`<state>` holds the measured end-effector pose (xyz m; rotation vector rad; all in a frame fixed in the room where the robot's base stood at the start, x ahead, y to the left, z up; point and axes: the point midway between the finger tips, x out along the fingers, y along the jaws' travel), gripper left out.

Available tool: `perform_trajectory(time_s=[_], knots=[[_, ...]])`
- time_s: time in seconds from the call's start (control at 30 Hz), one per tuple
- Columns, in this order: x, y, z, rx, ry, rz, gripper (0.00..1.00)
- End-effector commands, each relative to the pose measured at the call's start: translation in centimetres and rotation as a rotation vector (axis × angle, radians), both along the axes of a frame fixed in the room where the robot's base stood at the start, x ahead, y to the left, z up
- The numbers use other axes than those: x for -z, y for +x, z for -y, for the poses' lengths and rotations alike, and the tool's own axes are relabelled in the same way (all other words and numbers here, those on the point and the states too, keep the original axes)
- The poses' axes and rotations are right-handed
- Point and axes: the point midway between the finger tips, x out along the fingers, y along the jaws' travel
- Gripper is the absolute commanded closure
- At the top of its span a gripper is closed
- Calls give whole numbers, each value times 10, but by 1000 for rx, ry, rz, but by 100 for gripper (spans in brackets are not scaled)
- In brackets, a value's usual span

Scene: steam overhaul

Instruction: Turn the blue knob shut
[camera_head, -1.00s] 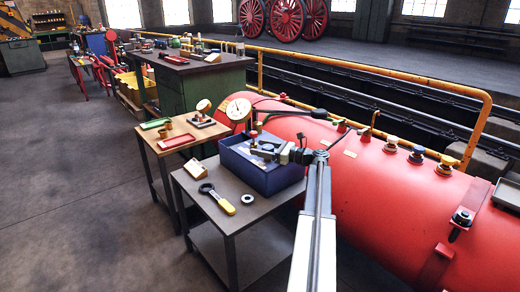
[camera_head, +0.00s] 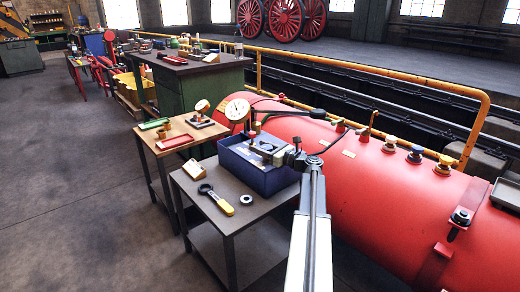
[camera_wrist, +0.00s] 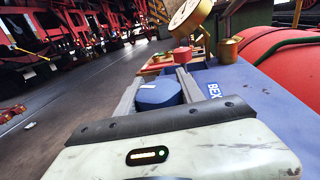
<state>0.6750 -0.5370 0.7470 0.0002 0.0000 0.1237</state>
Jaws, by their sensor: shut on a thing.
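The blue knob (camera_wrist: 157,92) sits between the two fingers of my gripper (camera_wrist: 163,82) in the wrist view, and the gripper is shut on it. A small white mark shows on the knob. In the head view my gripper (camera_head: 262,147) reaches over the blue box (camera_head: 265,180) from the right. There the knob is too small and covered to make out clearly. A red knob (camera_wrist: 182,56) stands just beyond the fingers. A round gauge (camera_head: 238,109) with a white face rises behind the box.
A large red boiler (camera_head: 385,195) with several valves fills the right. Open floor (camera_head: 85,190) lies to the left.

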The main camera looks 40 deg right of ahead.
Motion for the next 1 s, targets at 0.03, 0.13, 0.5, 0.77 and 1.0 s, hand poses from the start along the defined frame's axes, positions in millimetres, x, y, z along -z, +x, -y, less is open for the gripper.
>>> perform_trajectory(time_s=[0.03,0.13,0.5,0.77,1.0], knots=[[0,-2,-4,40,-1,-1,96],[0,-2,-1,136,-1,-1,96],[0,-2,9,485,-1,-1,96],[0,-4,15,731,-2,-1,96],[0,-6,21,951,-2,-1,96]])
